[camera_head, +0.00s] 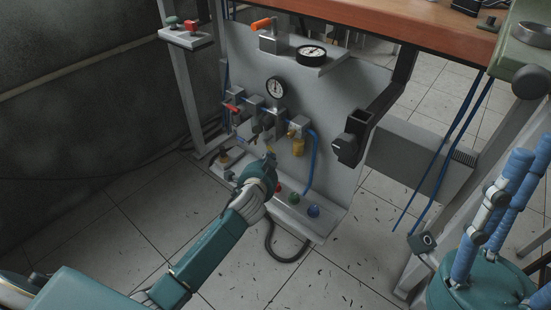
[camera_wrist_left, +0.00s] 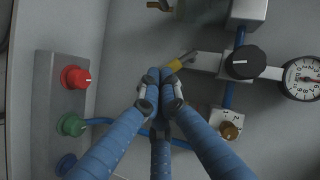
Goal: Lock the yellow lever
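The yellow lever shows in the left wrist view as a short bar with a yellow band (camera_wrist_left: 177,65), between my fingertips and the black knob. In the head view, my left gripper (camera_head: 269,160) largely covers that part of the panel. The left wrist view shows my left gripper (camera_wrist_left: 160,88) with its blue fingers drawn together, tips right beside the lever's yellow part. I cannot tell whether they touch it; nothing is clearly held. My right gripper (camera_head: 530,160) is at the right edge of the head view, blue fingers upward and apart, empty, far from the panel.
A black knob (camera_wrist_left: 241,62) is close by.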

